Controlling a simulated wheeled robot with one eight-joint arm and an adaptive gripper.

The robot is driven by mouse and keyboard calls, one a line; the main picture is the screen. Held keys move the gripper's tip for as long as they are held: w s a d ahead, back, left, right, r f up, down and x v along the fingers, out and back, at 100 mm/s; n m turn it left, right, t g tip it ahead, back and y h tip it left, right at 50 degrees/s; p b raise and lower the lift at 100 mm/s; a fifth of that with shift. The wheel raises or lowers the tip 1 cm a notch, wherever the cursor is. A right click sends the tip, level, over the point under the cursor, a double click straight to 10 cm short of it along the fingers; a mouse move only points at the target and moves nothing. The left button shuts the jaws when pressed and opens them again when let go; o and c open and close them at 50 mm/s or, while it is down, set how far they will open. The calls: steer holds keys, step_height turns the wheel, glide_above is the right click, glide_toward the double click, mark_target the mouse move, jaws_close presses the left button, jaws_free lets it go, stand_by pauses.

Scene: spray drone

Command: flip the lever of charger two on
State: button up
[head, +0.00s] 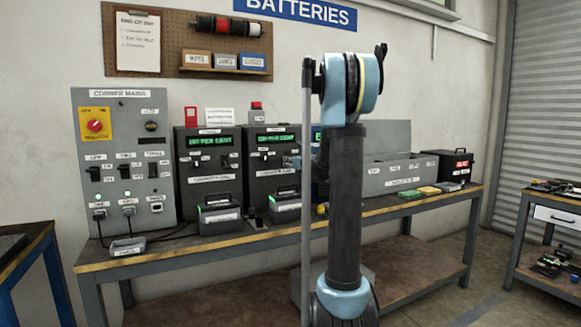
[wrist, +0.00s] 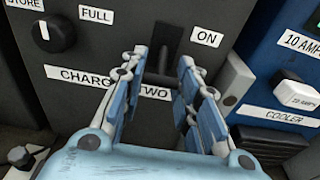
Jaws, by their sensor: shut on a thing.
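Charger two (head: 271,180) is a dark box with a green display, standing on the bench between another dark charger and a blue unit. In the wrist view its front panel (wrist: 75,60) fills the picture, with a label ending in "TWO". Its dark lever (wrist: 162,78) sits at the lower part of a vertical slot, with an "ON" label (wrist: 207,38) to the upper right. My gripper (wrist: 160,66) is shut on the lever, blue fingers on either side.
A dark knob (wrist: 46,35) is left of the lever. The blue unit (wrist: 277,70) with a white switch (wrist: 295,94) stands close on the right. Battery packs (head: 219,214) sit before the chargers on the bench (head: 200,246).

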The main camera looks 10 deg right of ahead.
mark_target(291, 152)
steer(key=shift+w+r+g+h, duration=0.1)
steer(key=shift+r+g+h, duration=0.45)
steer(key=shift+g, duration=0.8)
steer(key=shift+w+r+g+h, duration=0.1)
steer(key=shift+r+g+h, duration=0.3)
steer(key=shift+r+g, duration=0.7)
steer(key=shift+w+r+g+h, duration=0.1)
steer(key=shift+r+g+h, duration=0.3)
steer(key=shift+g, duration=1.25)
steer(key=o, duration=1.1)
steer(key=shift+s, duration=0.1)
steer(key=v, duration=1.1)
steer(key=shift+s+r, duration=0.15)
steer(key=shift+r, duration=0.2)
